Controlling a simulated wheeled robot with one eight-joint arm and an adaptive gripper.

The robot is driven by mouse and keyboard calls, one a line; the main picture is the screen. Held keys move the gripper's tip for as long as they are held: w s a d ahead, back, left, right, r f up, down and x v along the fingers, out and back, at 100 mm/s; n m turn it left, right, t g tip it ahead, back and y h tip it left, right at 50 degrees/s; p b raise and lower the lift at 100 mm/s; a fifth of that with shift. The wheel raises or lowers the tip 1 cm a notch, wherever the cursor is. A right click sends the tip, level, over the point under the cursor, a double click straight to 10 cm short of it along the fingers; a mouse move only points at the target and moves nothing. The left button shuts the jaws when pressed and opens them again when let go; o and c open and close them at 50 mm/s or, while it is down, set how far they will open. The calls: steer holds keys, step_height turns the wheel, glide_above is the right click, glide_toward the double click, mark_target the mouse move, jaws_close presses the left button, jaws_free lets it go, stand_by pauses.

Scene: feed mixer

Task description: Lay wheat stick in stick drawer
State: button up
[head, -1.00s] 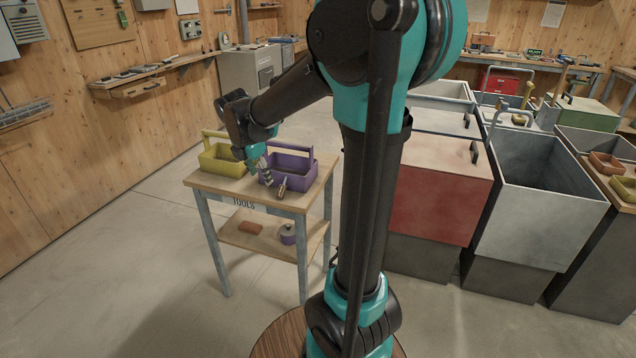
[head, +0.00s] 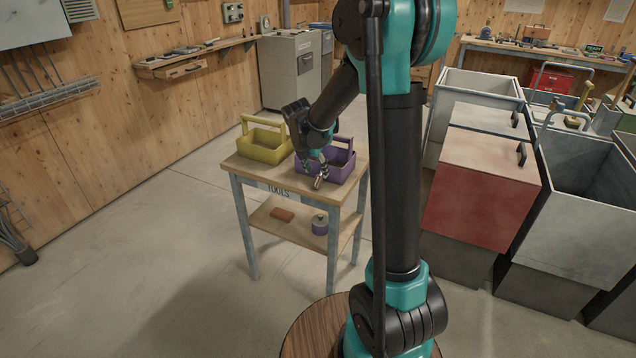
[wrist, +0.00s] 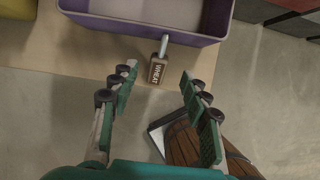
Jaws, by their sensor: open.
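The wheat stick (wrist: 157,72) has a brown handle lettered WHEAT and a pale grey shaft. In the wrist view its shaft end meets the near wall of the purple tote (wrist: 140,30); whether it rests on the tabletop or is tilted I cannot tell. In the head view the stick (head: 318,184) is at the front of the tools table, by the purple tote (head: 338,172). My gripper (wrist: 158,70) is open and empty, its fingers apart on either side of the handle in the picture. It also shows in the head view (head: 323,169). A drawer (head: 182,70) sits under the left wall shelf; its label is not readable.
A yellow tote (head: 262,152) stands left of the purple one on the tools table (head: 268,180). Its lower shelf holds a reddish block (head: 283,215) and a small purple can (head: 319,224). Large bins (head: 480,190) stand at the right.

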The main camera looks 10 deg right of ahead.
mark_target(318, 178)
steer(key=shift+a+x, duration=0.15)
steer(key=shift+x, duration=1.35)
steer(key=shift+a+x, duration=0.1)
steer(key=shift+x, duration=1.4)
steer(key=shift+s, duration=0.1)
steer(key=shift+c, duration=0.6)
jaws_close()
